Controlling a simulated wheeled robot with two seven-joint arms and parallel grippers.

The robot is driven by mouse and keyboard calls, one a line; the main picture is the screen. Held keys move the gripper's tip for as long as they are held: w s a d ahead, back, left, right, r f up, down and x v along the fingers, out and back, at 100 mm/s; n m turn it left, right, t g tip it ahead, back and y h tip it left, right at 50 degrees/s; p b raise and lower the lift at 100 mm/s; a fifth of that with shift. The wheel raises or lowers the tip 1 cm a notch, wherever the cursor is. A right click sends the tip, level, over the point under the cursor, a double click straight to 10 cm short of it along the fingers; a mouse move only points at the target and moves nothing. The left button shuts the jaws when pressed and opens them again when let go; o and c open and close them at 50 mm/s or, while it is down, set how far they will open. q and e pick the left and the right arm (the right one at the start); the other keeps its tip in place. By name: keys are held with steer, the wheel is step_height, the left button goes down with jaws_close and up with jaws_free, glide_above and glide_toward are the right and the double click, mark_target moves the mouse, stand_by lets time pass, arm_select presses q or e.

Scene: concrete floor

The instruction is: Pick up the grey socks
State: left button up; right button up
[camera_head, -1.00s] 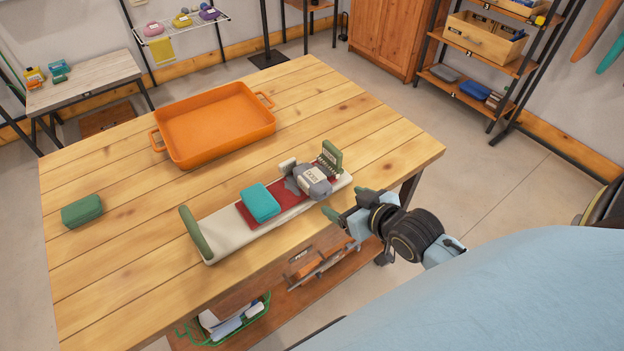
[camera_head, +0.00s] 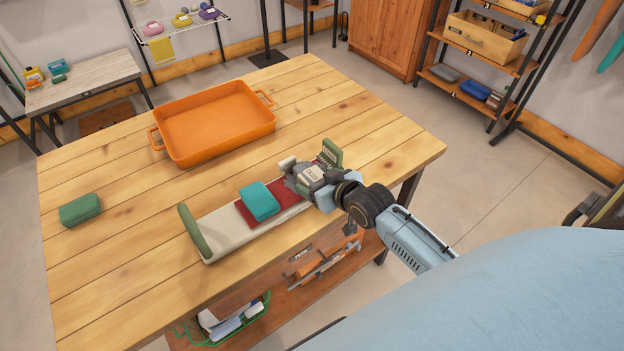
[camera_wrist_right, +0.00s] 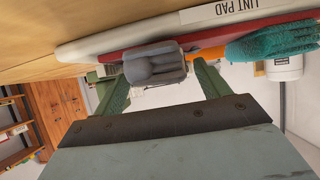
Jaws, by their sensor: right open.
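The grey socks (camera_head: 311,173), a rolled bundle with a pale label, lie at the right end of the long pale board (camera_head: 222,236) on the wooden table. My right gripper (camera_head: 309,185) is at the socks, partly covering them. In the right wrist view the open gripper (camera_wrist_right: 160,82) has its two green fingers on either side of the grey socks (camera_wrist_right: 154,66). I cannot tell whether the fingers touch them. My left gripper is not in view.
A green upright piece (camera_head: 330,154) stands at the board's right end. An orange tray (camera_head: 215,125) sits behind, and a green bundle (camera_head: 80,209) lies at left. Much tabletop is bare.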

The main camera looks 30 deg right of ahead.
steer(key=shift+x, duration=0.75)
steer(key=shift+c, duration=0.3)
steer(key=c, duration=1)
